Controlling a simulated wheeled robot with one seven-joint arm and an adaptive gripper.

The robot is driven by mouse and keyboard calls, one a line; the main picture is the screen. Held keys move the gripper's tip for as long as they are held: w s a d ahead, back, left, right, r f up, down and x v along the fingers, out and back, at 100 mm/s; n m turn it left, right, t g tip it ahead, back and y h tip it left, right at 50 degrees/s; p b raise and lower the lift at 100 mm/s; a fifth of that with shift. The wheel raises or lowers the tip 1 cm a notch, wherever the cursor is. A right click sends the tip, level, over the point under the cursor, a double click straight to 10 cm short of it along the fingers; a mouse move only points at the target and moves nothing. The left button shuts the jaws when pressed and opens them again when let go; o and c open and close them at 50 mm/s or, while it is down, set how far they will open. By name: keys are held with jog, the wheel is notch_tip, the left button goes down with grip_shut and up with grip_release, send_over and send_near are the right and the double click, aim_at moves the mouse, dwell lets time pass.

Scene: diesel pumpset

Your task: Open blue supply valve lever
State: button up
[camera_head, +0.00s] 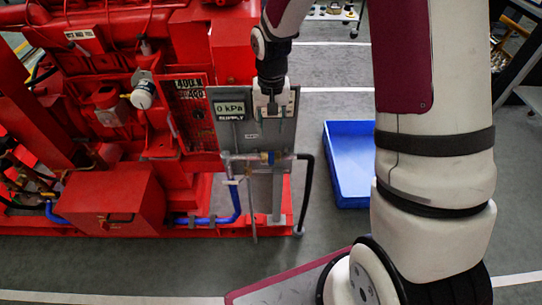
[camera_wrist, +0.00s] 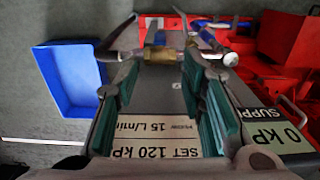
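In the wrist view the blue lever (camera_wrist: 155,34) is at the top, beside a brass valve body (camera_wrist: 160,55). My gripper (camera_head: 271,112) is in front of the panel, above the pipe in the head view. In the wrist view my gripper (camera_wrist: 160,90) has its two teal-padded fingers wide apart, with nothing between the pads. The lever lies beyond the fingertips, apparently untouched. The gauge display (camera_head: 230,108) reads 0 kPa and is marked SUPPLY.
The red pumpset (camera_head: 115,200) fills the left. A blue hose (camera_head: 237,203) hangs from the pipe's left end and a black hose (camera_head: 308,185) from its right. A blue bin (camera_head: 347,190) lies on the floor at the right. Labels (camera_wrist: 180,152) read SET 120 kPa and 15 L/min.

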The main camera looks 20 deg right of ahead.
aim_at(271, 152)
notch_tip(271, 152, down, 13)
dwell(0.4)
jog(key=shift+c, duration=0.3)
grip_shut()
